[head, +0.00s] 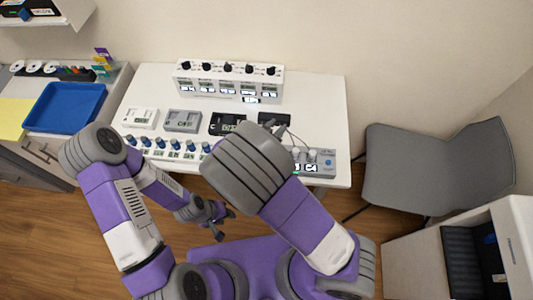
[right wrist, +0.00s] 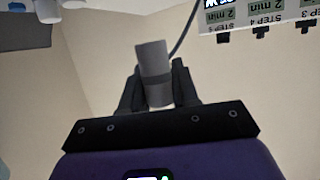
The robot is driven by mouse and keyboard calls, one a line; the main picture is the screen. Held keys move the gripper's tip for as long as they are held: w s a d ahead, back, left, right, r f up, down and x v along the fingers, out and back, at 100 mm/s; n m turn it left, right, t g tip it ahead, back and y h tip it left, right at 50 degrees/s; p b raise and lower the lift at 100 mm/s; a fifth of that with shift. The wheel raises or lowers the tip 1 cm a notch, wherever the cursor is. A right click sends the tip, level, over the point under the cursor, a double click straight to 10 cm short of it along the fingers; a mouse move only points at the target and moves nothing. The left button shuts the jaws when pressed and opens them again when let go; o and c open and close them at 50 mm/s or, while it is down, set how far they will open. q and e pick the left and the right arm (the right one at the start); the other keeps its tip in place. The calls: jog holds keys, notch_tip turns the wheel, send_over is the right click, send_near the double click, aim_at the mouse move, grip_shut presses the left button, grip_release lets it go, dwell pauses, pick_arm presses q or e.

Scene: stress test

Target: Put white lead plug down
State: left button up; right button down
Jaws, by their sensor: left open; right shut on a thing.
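A grey-looking cylindrical plug, taken to be the white lead plug (right wrist: 153,65), is between the fingers of my right gripper (right wrist: 156,88) in the right wrist view. The gripper is shut on it, and a dark cable runs up behind it. In the head view my right forearm hides the right gripper and the plug. My left gripper (head: 212,216) is open and empty, low in front of the table's front edge. A grey box (head: 327,164) with pale upright plugs or posts and a "C4" display stands at the table's front right.
The white table (head: 150,87) bears a long white timer unit (head: 228,84) at the back, several small devices and a row of blue-knobbed units (head: 175,146). A blue tray (head: 66,107) is on the left counter. A grey chair (head: 430,160) stands right.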

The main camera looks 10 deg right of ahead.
jog(key=a+f+n+y+b, duration=0.1)
jog(key=f+b, duration=0.1)
jog(key=a+f+n+t+y+b, duration=0.1)
jog(key=f+b, duration=0.1)
jog(key=b, duration=0.1)
jog(key=a+f+n+b, duration=0.1)
jog(key=f+b, duration=0.1)
jog(key=b, duration=0.1)
jog(key=shift+w+a+t+y, duration=0.35)
jog(key=shift+w+t+y, duration=0.05)
jog(key=shift+f+b, duration=1)
jog(key=shift+f, duration=1.05)
jog(key=shift+f, duration=0.1)
jog(key=c, duration=0.8)
grip_release()
jog(key=shift+c, duration=0.2)
